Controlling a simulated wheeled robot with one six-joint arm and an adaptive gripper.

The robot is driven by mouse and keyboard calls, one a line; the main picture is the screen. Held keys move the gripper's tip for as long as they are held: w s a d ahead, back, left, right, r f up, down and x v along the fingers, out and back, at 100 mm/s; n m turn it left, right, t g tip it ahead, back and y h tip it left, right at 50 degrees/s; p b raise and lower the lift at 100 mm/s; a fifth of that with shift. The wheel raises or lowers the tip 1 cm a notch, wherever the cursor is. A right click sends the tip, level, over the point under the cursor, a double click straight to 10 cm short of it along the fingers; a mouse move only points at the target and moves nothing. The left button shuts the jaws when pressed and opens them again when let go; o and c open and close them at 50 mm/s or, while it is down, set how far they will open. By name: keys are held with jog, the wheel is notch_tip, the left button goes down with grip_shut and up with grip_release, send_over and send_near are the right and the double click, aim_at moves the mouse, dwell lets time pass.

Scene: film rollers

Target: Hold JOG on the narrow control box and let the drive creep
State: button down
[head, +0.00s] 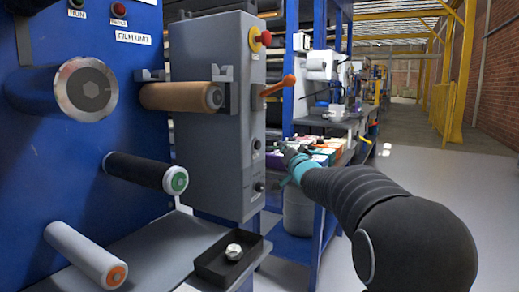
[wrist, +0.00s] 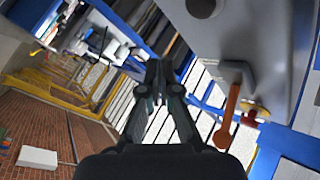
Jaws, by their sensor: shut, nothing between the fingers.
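The narrow control box (head: 208,125) is a tall grey housing beside the blue panel. A red and yellow mushroom button (head: 260,39) is near its top, with an orange lever (head: 278,87) below. Small dark controls (head: 259,186) sit lower on its right side; I cannot read which is JOG. My gripper (head: 282,149) is shut and empty, just right of that side and apparently apart from it. In the wrist view my gripper (wrist: 161,75) points past the box (wrist: 265,45), with a round black control (wrist: 203,7) at the top edge and the orange lever (wrist: 228,120) to the right.
The blue panel (head: 60,130) carries several rollers, including a brown one (head: 182,97) and a black one (head: 146,171). A black tray (head: 212,264) with a silver nut (head: 234,252) lies on the grey shelf below. Colored bins (head: 328,150) stand behind my gripper. The floor at right is open.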

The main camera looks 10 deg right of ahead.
jog(key=shift+w+a+b, duration=0.25)
jog(key=shift+w+a, duration=0.6)
jog(key=shift+a, duration=0.3)
jog(key=shift+w+a+b, duration=0.25)
jog(key=shift+w+a, duration=0.6)
jog(key=shift+a, duration=0.3)
jog(key=shift+a, duration=0.15)
jog(key=shift+w+a, duration=0.2)
jog(key=shift+w+a, duration=0.3)
jog(key=shift+a, duration=0.1)
dwell(1.5)
jog(key=shift+s+d, duration=0.1)
jog(key=shift+d, duration=0.05)
dwell(1.9)
jog(key=shift+s+d, duration=0.45)
jog(key=shift+d, duration=0.15)
jog(key=shift+d+p, duration=0.1)
jog(key=shift+p, duration=0.2)
jog(key=shift+s+d+p, duration=0.35)
jog(key=shift+s+d, duration=0.4)
jog(key=shift+d, duration=0.25)
jog(key=shift+s+d+p, duration=0.3)
jog(key=shift+s+d, duration=0.4)
jog(key=shift+d, duration=0.25)
